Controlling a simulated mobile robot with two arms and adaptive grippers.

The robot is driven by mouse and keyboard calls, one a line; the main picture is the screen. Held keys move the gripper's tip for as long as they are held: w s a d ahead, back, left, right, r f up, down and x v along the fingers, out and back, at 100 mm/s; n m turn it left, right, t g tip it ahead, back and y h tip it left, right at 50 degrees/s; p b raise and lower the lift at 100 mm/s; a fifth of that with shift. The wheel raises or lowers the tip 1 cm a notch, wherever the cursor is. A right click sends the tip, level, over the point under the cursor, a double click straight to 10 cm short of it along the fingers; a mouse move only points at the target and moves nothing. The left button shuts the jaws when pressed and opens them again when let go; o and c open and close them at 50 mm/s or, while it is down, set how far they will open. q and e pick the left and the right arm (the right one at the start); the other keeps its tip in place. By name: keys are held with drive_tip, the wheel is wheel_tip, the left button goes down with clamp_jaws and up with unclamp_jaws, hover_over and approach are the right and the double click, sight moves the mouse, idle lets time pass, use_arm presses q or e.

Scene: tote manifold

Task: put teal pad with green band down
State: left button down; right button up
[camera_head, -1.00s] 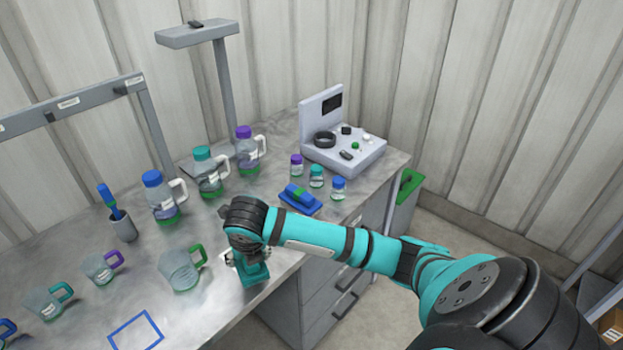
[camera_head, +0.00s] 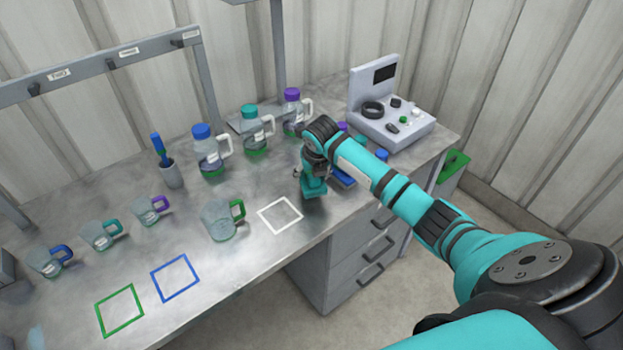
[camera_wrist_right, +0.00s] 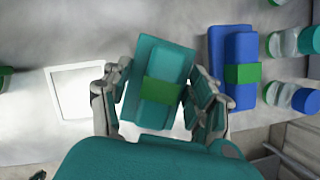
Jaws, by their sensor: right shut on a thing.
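My right gripper (camera_wrist_right: 157,98) is shut on the teal pad with a green band (camera_wrist_right: 172,65), which sits between its two fingers in the right wrist view. In the head view the right gripper (camera_head: 313,187) points down just right of a white square outline (camera_head: 262,217) on the bench. In the wrist view the white outline (camera_wrist_right: 57,90) is left of the pad. A blue pad with a green band (camera_wrist_right: 217,75) lies close to the right. I cannot tell whether the teal pad touches the bench. My left gripper is not in view.
A mug with a green handle (camera_head: 222,222) stands left of the white outline. Blue (camera_head: 160,289) and green (camera_head: 101,318) outlines are empty at the front left. Jugs (camera_head: 209,160) stand behind. A grey device (camera_head: 397,122) and small jars stand to the right.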

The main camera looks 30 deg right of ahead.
wheel_tip(320, 180, down, 4)
drive_tip(key=shift+w+d+r+p, duration=0.15)
drive_tip(key=shift+r+p, duration=0.1)
drive_tip(key=shift+p, duration=0.35)
drive_tip(key=o, duration=1)
drive_tip(key=shift+f, duration=0.15)
drive_tip(key=shift+r, duration=0.55)
drive_tip(key=b+v, duration=0.1)
drive_tip(key=v, duration=1)
drive_tip(key=shift+r, duration=0.15)
